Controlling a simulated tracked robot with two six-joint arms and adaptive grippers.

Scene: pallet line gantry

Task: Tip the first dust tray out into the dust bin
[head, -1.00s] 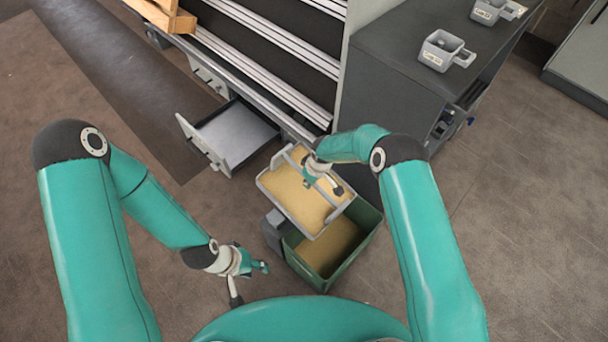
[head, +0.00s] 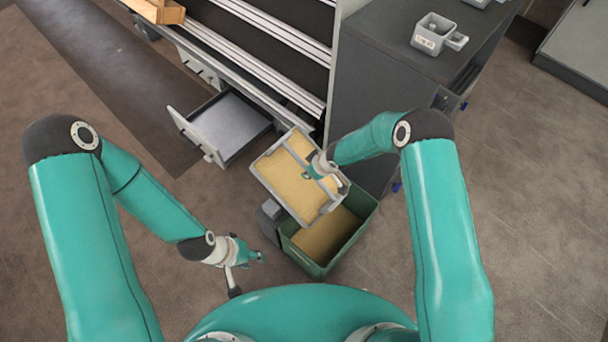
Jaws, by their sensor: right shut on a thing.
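The dust tray (head: 275,187) is a light grey tray with a layer of tan dust inside. My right gripper (head: 316,172) is shut on the tray, at its handle bar, and holds it above the far left part of the bin. The tray is tilted, and dust still covers its floor. The green dust bin (head: 362,226) stands on the floor below, open at the top, with tan dust in it. My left gripper (head: 252,258) is empty, to the left of the bin; its fingers are too small to tell open from shut.
An open grey drawer (head: 228,122) sticks out of the bench at the left of the tray. A dark cabinet (head: 385,75) stands at the right, with a grey cup-like holder (head: 432,33) on top. A grey block (head: 269,218) adjoins the bin's left side.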

